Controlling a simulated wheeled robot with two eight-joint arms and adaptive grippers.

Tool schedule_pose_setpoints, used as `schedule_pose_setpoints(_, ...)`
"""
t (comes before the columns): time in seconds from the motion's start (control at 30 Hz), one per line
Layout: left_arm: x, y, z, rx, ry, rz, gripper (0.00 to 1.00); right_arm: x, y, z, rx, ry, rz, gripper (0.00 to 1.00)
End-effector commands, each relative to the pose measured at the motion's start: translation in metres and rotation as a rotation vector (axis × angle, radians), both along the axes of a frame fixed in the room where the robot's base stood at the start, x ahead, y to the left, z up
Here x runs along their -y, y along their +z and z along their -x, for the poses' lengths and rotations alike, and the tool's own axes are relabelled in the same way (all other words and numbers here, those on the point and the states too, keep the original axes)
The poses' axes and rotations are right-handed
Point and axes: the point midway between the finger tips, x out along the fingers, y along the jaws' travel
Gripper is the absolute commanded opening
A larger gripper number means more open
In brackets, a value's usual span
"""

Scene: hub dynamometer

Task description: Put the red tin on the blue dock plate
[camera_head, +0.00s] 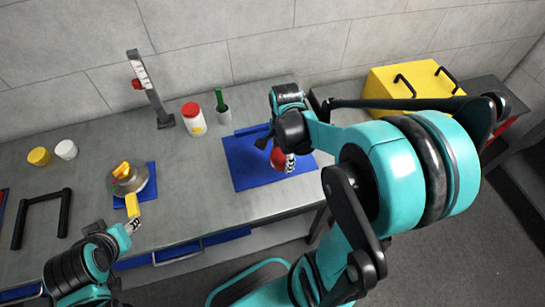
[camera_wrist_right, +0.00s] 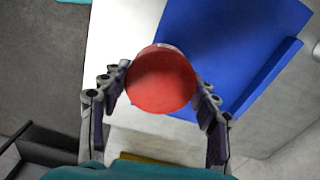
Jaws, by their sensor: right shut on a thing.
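The red tin (camera_head: 278,158) is in my right gripper (camera_head: 284,158), over the blue dock plate (camera_head: 245,171) in the head view. In the wrist view the round red face of the tin (camera_wrist_right: 160,80) sits between the two fingers of the right gripper (camera_wrist_right: 161,92), which are shut on it. There the blue plate (camera_wrist_right: 215,45) lies beyond and to the right of the tin. I cannot tell how high the tin is above the plate. My left gripper (camera_head: 131,224) is at the lower left, close to a yellow block (camera_head: 132,205); its grip is unclear.
A white jar with a red lid (camera_head: 194,119) and a green-handled thing in a grey cup (camera_head: 221,105) stand behind the plate. A post gauge (camera_head: 148,88) stands further left. A yellow case (camera_head: 410,85) is at the right.

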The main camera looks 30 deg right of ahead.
Motion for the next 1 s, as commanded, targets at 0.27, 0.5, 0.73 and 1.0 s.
schedule_pose_setpoints(0.27, 0.000, -0.022, 0.000, 0.000, 0.000, 0.000, 0.40, -0.002, -0.034, -0.053, 0.000, 0.001, 0.000, 0.21)
schedule_pose_setpoints(0.5, 0.000, -0.029, 0.000, 0.000, 0.000, 0.000, 0.40, -0.003, -0.048, -0.060, 0.000, 0.001, 0.000, 0.21)
schedule_pose_setpoints(0.73, 0.000, -0.044, 0.000, 0.000, 0.000, 0.000, 0.40, -0.002, -0.078, -0.060, 0.002, 0.000, 0.001, 0.21)
schedule_pose_setpoints(1.0, 0.000, -0.043, 0.000, 0.000, 0.000, 0.000, 0.40, -0.002, -0.077, -0.060, 0.001, 0.000, 0.001, 0.21)
